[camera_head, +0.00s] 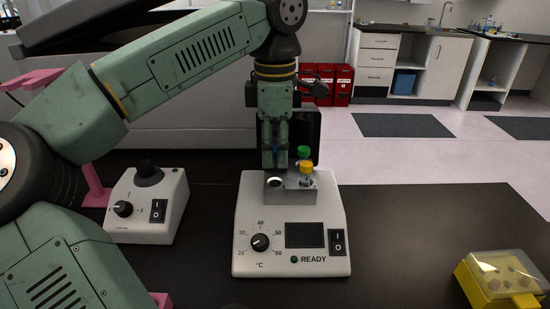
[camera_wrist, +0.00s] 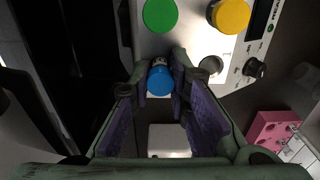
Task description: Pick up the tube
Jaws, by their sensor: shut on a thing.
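A blue-capped tube shows between my fingertips in the wrist view (camera_wrist: 159,80); its body is mostly hidden. A bit of its blue also shows in the head view (camera_head: 275,150). My gripper (camera_head: 275,163) points down and is shut on this tube, over the back left of a metal block (camera_head: 303,196) on a white heater (camera_head: 292,265). I cannot tell whether the tube's lower end is clear of the block. A green-capped tube (camera_head: 303,152) and a yellow-capped tube (camera_head: 306,168) stand in the block on the right. An empty round hole (camera_head: 275,182) shows at the front left.
A small white device (camera_head: 147,215) with a knob and a black top stands left of the heater. A yellow box (camera_head: 498,290) with a clear lid sits at the right front. The dark table (camera_head: 410,220) is clear between heater and box.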

